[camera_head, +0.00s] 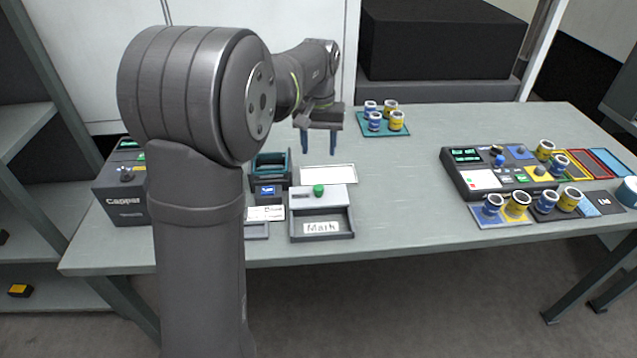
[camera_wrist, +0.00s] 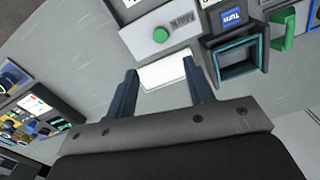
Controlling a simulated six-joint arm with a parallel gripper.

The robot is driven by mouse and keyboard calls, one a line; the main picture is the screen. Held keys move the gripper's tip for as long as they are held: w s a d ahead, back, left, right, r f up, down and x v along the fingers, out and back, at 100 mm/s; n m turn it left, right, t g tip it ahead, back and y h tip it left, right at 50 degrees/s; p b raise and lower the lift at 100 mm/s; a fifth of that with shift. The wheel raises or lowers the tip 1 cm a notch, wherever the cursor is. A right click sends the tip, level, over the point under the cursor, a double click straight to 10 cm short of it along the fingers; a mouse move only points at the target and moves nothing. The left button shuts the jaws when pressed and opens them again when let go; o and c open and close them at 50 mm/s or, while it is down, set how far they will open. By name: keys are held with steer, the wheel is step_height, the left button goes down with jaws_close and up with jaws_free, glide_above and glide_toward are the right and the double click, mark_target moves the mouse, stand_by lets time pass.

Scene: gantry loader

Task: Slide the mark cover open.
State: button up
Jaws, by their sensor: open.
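A round green knob (camera_head: 318,190) stands on the cover. In the wrist view the cover (camera_wrist: 139,38) and green knob (camera_wrist: 160,35) are just beyond the fingertips. My gripper (camera_head: 319,145) is open and empty, above and behind the box. Its two blue fingers (camera_wrist: 161,72) are apart and touch nothing.
A white plate (camera_head: 328,174) lies behind the box. A dark holder with a teal frame (camera_wrist: 238,62) and blue "Turn" label (camera_wrist: 233,17) is beside it. A "Capper" machine (camera_head: 122,200) stands left, a control panel (camera_head: 478,180) right. Clear table lies between the box and panel.

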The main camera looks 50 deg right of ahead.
mark_target(318, 187)
step_height(318, 187, down, 13)
steer(key=shift+r, duration=0.15)
jaws_close()
